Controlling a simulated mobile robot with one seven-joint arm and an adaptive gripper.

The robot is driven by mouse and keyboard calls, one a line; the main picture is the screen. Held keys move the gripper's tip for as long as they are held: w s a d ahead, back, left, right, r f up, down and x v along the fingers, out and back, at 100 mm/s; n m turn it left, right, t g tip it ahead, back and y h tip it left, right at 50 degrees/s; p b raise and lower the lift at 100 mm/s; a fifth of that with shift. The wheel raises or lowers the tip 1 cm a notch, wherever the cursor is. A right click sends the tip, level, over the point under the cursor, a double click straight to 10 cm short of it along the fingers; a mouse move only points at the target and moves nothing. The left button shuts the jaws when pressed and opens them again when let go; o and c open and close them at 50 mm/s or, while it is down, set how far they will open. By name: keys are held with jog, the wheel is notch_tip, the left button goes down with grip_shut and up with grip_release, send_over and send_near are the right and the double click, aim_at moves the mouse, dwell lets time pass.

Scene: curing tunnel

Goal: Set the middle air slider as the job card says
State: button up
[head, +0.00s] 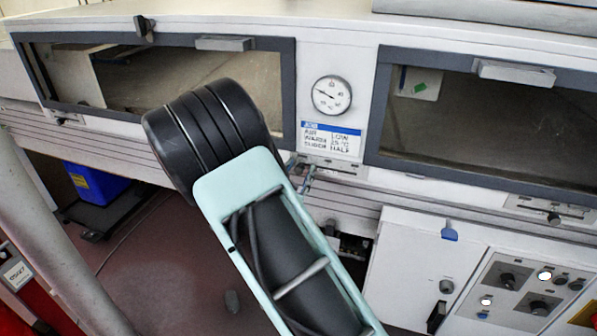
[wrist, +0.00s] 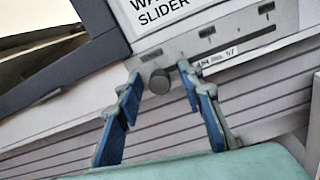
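The job card (head: 331,139) is on the white panel between the two windows. It appears to read air low, warm 25 °C, slider half. The middle slider plate (head: 338,172) is just below it, partly hidden by my arm. In the wrist view the plate (wrist: 228,38) slopes up to the right, with several dark marks or slots. Its round grey knob (wrist: 160,82) is near the plate's left end. My gripper (wrist: 159,73) is open, its blue fingers on either side of the knob with a gap on both sides. The fingertips also show small in the head view (head: 305,177).
A round gauge (head: 332,95) is above the card. Another slider (head: 550,212) is below the right window. A white control box (head: 420,260) with knobs stands at lower right. A blue bin (head: 95,183) is under the tunnel at left.

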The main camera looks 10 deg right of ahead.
grip_shut()
dwell(0.3)
jog(key=shift+d, duration=0.1)
